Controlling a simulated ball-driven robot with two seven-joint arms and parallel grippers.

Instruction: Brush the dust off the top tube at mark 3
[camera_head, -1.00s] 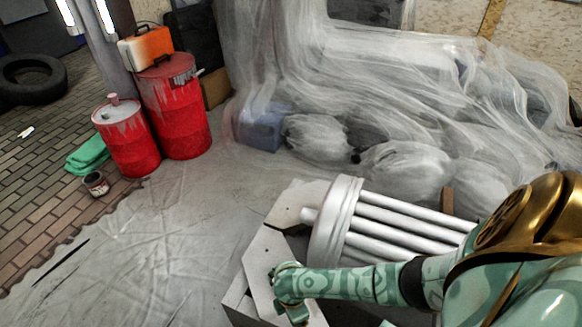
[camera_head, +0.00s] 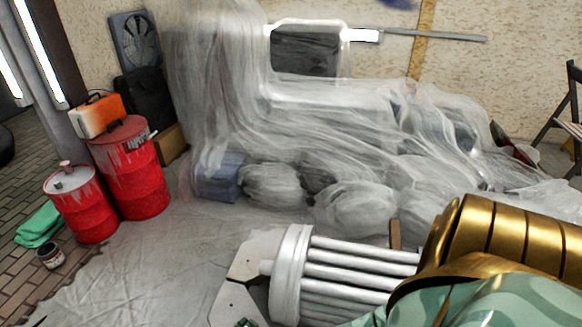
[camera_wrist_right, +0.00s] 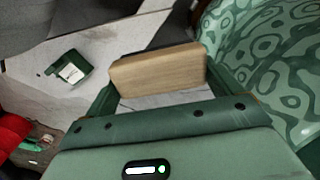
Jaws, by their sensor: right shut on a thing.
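A bundle of white tubes (camera_head: 358,272) with a round end plate (camera_head: 290,275) lies at the bottom centre of the head view. Its right end is hidden behind my gold and green arm. I cannot make out a number mark or dust on the tubes. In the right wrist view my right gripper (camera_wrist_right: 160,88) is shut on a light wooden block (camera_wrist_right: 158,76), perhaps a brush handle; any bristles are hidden. The right gripper cannot be made out in the head view, and my left gripper is not identifiable in either view.
A pale angular board (camera_head: 247,262) lies left of the tubes. Red drums (camera_head: 130,170) and a paint tin (camera_head: 50,256) stand at left. Plastic-sheeted bundles (camera_head: 350,205) lie behind. A brown upright piece (camera_head: 395,234) stands beside the tubes. Sheeted floor (camera_head: 150,265) at front left is clear.

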